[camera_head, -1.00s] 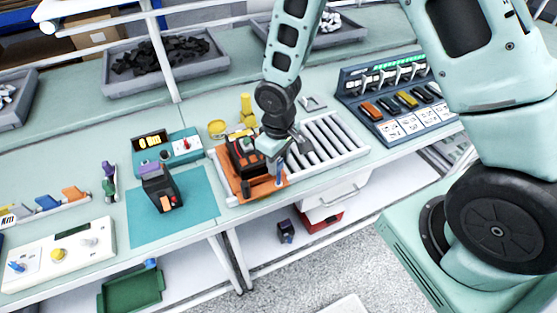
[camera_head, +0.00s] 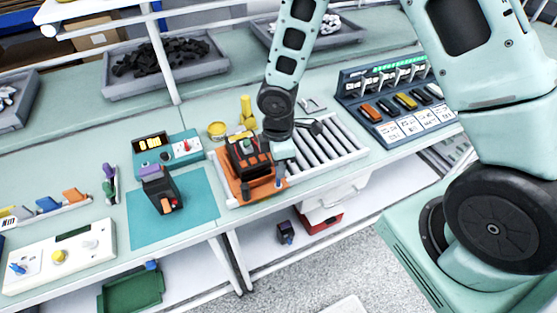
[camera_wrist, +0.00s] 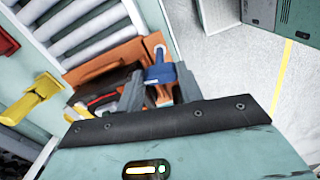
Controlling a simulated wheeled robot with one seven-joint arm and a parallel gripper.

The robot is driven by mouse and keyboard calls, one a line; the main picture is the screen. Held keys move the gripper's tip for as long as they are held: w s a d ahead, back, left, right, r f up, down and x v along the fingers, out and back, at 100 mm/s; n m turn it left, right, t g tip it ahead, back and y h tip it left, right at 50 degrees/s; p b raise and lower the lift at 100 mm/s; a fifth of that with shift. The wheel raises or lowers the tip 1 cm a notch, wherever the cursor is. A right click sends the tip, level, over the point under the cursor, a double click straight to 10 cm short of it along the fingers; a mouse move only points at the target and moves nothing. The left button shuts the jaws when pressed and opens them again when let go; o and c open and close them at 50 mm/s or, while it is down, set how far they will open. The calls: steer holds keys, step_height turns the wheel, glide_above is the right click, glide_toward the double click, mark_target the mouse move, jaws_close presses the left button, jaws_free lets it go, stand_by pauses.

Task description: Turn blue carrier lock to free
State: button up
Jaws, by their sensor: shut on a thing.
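The blue carrier lock (camera_wrist: 160,72) is a small blue handle at the corner of the orange carrier (camera_wrist: 100,66), seen in the wrist view. My gripper (camera_wrist: 158,92) is shut on the blue lock, with a grey finger on each side of it. In the head view my gripper (camera_head: 282,178) points down at the front right corner of the orange carrier (camera_head: 236,190). The lock is mostly hidden there. A black and orange breaker (camera_head: 247,158) sits on the carrier, and part of it shows in the wrist view.
The carrier stands at the left end of a roller conveyor (camera_head: 325,143). A yellow clamp-like piece (camera_head: 247,108) is behind it. A second dark breaker (camera_head: 161,190) stands on a teal mat (camera_head: 200,207) to the left. The table's front edge is close to my gripper.

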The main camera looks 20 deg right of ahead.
steer(key=shift+w+a+n, duration=0.1)
steer(key=shift+a+n, duration=0.05)
steer(key=shift+n, duration=0.85)
steer(key=o, duration=1)
steer(key=shift+r, duration=0.1)
step_height(320, 180, up, 17)
steer(key=shift+r+p, duration=0.15)
steer(key=shift+p, duration=0.15)
